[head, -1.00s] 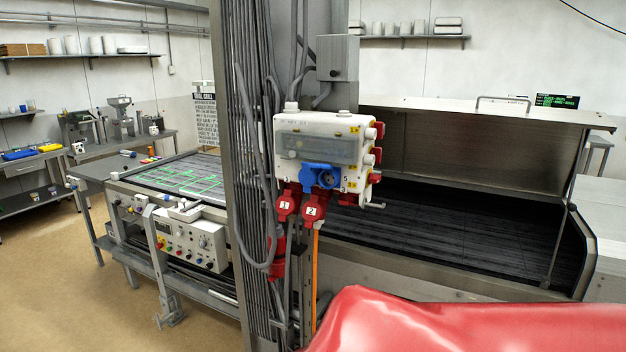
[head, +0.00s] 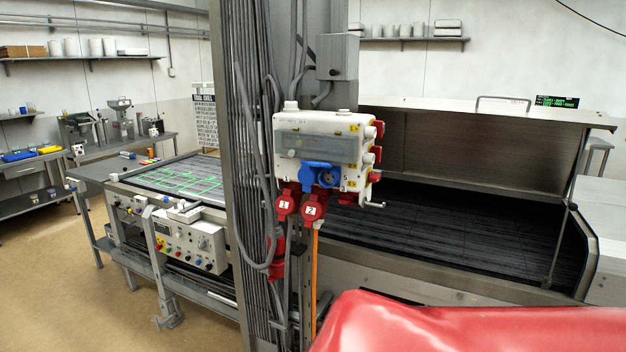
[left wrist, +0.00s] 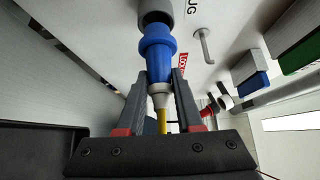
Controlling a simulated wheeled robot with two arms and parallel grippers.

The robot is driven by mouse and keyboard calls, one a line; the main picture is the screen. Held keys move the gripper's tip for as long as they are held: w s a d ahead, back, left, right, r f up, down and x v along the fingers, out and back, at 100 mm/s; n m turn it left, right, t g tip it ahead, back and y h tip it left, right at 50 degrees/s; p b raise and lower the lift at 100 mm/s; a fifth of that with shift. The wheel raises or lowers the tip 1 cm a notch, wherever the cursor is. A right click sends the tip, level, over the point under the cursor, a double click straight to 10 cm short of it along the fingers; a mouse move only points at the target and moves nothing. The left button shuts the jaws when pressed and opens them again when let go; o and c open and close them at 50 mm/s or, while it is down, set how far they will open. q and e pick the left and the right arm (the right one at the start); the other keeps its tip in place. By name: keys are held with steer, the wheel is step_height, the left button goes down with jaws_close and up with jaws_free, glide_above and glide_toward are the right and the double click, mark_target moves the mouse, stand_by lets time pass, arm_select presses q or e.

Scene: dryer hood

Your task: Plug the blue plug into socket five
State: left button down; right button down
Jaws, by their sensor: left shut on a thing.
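In the left wrist view my left gripper (left wrist: 163,76) is shut on the blue plug (left wrist: 158,50), around its lower body. A yellow cable (left wrist: 161,122) runs from the plug's pale collar back between the fingers. The plug's front end is at a round grey fitting (left wrist: 155,11); whether it sits inside it or only in front of it I cannot tell. In the head view a white socket box (head: 283,148) hangs on a metal column. A blue socket (head: 326,177) is low on its front, beside a small "5". Neither gripper shows in the head view.
Red plugs labelled 1 (head: 286,204) and 2 (head: 313,208) hang beneath the box, and red sockets line its right side. Grey cables (head: 262,200) run down the column (head: 233,70). A metal hook (left wrist: 204,46) stands out from the white surface in the left wrist view.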

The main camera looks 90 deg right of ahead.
arm_select(q)
steer(key=shift+s+d, duration=0.1)
steer(key=shift+d, duration=0.15)
stand_by(0.7)
steer(key=shift+s+d+f+b, duration=0.1)
steer(key=shift+s+d+b, duration=0.1)
steer(key=shift+d+b, duration=0.2)
steer(key=shift+s+d+b, duration=0.2)
steer(key=shift+s+d, duration=0.05)
steer(key=shift+d, duration=0.3)
steer(key=shift+s+d+b, duration=0.15)
steer(key=shift+s+d, duration=0.05)
steer(key=shift+d, duration=0.35)
steer(key=w+d+b+v, duration=0.1)
steer(key=v, duration=0.8)
steer(key=shift+s+d, duration=0.2)
steer(key=shift+d, duration=0.15)
